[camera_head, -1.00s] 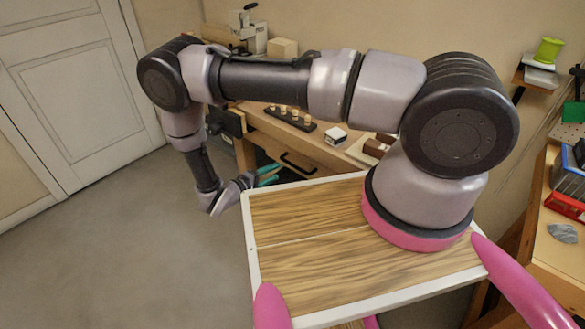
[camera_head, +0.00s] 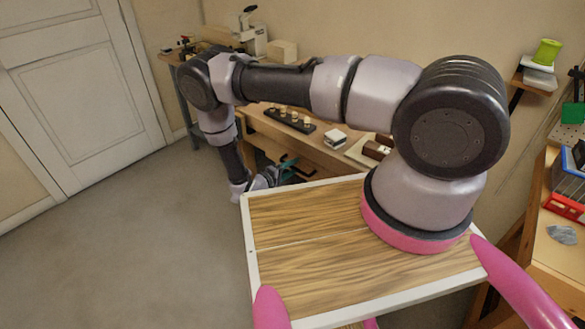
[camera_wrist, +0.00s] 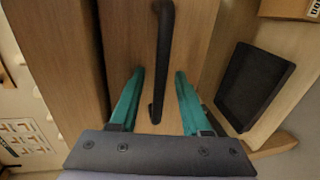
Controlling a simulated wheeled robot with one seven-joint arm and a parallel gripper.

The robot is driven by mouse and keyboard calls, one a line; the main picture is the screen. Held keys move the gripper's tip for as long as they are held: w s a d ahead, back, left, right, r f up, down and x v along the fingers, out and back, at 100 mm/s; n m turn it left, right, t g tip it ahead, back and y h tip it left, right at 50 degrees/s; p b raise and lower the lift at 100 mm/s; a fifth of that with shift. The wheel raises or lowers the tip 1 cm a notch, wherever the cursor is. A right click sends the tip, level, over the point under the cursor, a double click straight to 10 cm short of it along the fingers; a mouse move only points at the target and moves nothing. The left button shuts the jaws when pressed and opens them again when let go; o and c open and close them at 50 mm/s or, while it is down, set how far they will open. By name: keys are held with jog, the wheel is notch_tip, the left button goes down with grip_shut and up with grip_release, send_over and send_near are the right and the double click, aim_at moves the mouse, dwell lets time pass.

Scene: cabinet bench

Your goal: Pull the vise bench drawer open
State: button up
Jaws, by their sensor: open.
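The wooden drawer front (camera_wrist: 128,45) of the bench fills the middle of the wrist view. Its long black bar handle (camera_wrist: 162,50) runs up the picture. My gripper (camera_wrist: 159,72) is open, with one teal finger on each side of the handle's lower part. I see gaps between both fingers and the handle, so nothing is gripped. In the head view my gripper (camera_head: 287,166) is at the bench's front, beyond my wooden top plate. The handle is hard to make out there. I cannot tell from these views whether the drawer stands out at all.
The bench top (camera_head: 268,124) carries a dark rack of pegs (camera_head: 290,119), a small white-topped block (camera_head: 335,138) and a brown item (camera_head: 376,150). A black rectangular piece (camera_wrist: 255,87) lies right of the drawer in the wrist view. The floor (camera_head: 130,245) at left is clear.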

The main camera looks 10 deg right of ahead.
grip_shut()
dwell(1.4)
